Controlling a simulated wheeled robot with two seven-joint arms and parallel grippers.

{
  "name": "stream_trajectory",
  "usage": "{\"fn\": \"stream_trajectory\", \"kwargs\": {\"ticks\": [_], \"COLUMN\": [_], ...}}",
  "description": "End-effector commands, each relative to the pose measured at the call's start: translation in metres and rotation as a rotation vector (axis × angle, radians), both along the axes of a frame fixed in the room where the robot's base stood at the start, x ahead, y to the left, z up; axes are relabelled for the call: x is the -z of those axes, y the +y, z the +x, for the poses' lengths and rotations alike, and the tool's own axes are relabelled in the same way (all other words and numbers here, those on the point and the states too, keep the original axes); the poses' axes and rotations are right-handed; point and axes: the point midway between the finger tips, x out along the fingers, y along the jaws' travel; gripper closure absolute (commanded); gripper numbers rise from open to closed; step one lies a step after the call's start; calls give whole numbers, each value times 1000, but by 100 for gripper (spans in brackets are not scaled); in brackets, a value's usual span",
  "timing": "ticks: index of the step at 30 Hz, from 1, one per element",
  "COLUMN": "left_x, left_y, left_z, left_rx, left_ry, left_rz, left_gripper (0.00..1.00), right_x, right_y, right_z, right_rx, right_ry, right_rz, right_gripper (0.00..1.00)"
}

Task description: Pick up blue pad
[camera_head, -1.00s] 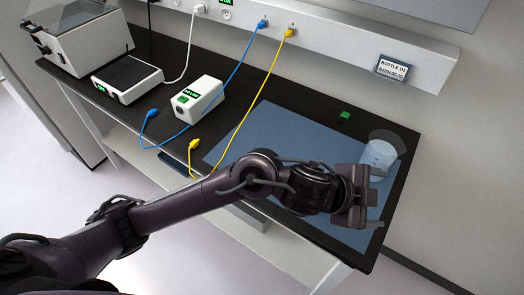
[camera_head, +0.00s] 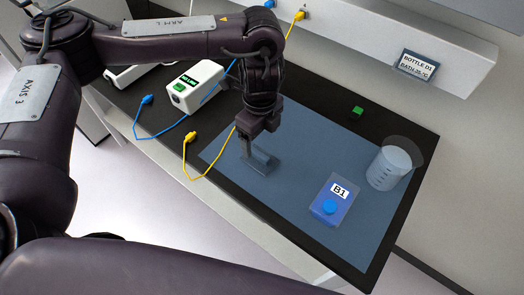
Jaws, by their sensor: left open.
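A blue item with a white B1 label and a round blue knob or cap (camera_head: 331,207) rests on the large flat blue-grey mat (camera_head: 290,185) on the black bench. I cannot tell from the picture which of these is the blue pad. My left gripper (camera_head: 260,161) points down over the left part of the mat, open and empty. It is to the left of the B1 item and apart from it. My right gripper is not in view.
A clear beaker (camera_head: 388,168) stands right of the B1 item, near the bench's right end. A green block (camera_head: 356,112) sits behind the mat. A white box (camera_head: 197,86), a blue plug (camera_head: 147,99) and a yellow plug (camera_head: 191,136) with cables lie left.

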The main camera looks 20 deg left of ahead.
Motion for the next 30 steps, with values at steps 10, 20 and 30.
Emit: {"fn": "stream_trajectory", "kwargs": {"ticks": [10,20,30], "left_x": [38,63,63], "left_y": [-2,-2,-2], "left_z": [-7,-7,-6], "left_rx": [2,3,4], "left_ry": [4,-2,-2], "left_rz": [-3,-3,-3], "left_gripper": [20,20,44], "right_x": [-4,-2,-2], "right_y": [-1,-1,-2], "right_z": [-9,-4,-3], "right_rx": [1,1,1], "right_ry": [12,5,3], "right_rz": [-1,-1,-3], "right_gripper": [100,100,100]}}
